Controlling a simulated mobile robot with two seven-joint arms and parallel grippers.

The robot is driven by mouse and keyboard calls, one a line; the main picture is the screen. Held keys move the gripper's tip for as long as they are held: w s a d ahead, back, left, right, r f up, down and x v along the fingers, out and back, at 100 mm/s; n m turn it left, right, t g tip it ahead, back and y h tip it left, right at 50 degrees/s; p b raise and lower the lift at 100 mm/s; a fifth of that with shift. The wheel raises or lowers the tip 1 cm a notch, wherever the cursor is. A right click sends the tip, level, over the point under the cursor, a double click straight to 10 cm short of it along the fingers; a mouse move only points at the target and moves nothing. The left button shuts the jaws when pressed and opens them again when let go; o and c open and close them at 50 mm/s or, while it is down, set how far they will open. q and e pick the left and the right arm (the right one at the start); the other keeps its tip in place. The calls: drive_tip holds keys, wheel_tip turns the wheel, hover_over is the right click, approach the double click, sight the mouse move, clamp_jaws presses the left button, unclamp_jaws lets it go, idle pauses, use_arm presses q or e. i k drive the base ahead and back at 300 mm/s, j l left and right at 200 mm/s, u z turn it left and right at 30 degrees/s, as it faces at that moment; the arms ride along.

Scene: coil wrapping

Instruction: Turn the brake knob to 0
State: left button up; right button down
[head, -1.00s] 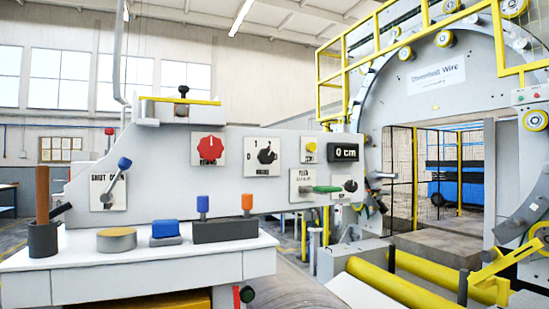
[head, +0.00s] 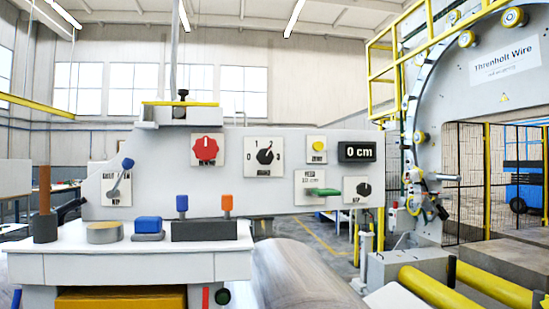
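The brake knob (head: 265,156) is a black round knob on a white square plate (head: 249,170) on the grey control panel (head: 220,196). The plate carries the numbers 0, 1, 2 and 3 around the knob, with 0 at its left. The knob's pointer appears to lean to the upper right, near the 2, but it is small. The label under it is blurred. Neither of my grippers shows in the head view.
A red knob (head: 206,149) is left of the brake knob; a yellow button (head: 317,144), "0 cm" display (head: 361,152), green handle (head: 323,192) and black knob (head: 364,190) are right. A white bench (head: 130,252) with several objects stands below. A large roll (head: 295,275) lies beside it.

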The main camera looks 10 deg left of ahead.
sight(265, 156)
drive_tip(key=l+u, duration=0.3)
drive_tip(key=l, duration=1.5)
